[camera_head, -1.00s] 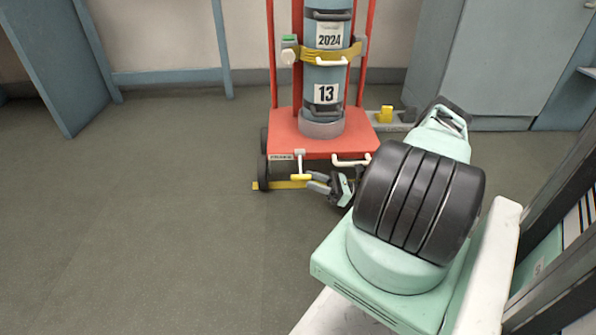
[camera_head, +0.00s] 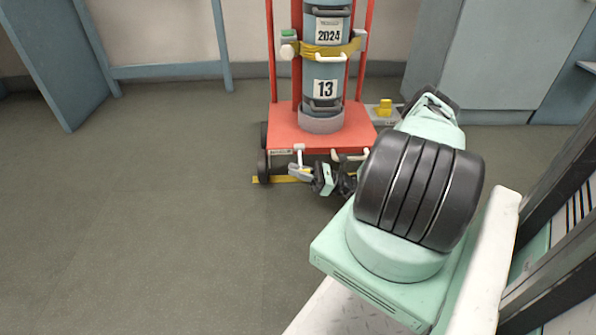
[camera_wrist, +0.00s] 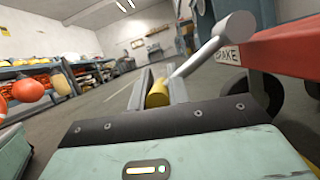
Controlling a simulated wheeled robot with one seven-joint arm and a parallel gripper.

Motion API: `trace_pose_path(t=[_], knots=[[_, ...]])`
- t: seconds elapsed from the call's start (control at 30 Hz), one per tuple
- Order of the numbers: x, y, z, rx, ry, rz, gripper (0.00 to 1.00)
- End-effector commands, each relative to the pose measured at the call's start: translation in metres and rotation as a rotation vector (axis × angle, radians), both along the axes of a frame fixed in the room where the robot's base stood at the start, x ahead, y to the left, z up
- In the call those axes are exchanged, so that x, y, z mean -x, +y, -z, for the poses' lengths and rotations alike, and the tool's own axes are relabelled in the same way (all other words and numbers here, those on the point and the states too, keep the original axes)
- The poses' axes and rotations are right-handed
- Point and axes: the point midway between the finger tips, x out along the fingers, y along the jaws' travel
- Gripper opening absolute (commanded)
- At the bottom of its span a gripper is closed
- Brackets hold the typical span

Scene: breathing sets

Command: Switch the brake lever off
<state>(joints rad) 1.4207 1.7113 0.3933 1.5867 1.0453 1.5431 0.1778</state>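The brake lever is a grey bar with a yellow grip. Its pale upper part (camera_head: 299,149) shows at the front of the red cart in the head view, and its yellow end is hidden there by my gripper. In the wrist view the grey bar of the brake lever (camera_wrist: 205,52) slants down left to its yellow grip. My gripper (camera_head: 293,171) is low at the cart's front edge. In the wrist view my gripper (camera_wrist: 158,84) has a finger on each side of the yellow grip, which fills the gap, so it looks shut on it.
The red cart (camera_head: 284,132) carries a tall blue cylinder (camera_head: 326,70) marked 13, held by a yellow strap. A white hooked handle (camera_head: 345,155) is right of the lever. Grey-blue cabinets (camera_head: 490,60) stand behind at right. The floor at left is clear.

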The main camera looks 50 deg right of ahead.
Motion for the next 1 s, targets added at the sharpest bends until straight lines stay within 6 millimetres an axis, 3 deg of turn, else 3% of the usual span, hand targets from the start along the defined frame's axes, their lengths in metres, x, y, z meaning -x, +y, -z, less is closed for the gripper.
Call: trace_pose_path(t=[0.37,1.0], knots=[[0.002,0.003,-0.012,-0.076,0.065,0.000,0.00],[0.002,0.002,-0.058,-0.484,0.410,0.000,0.00]])
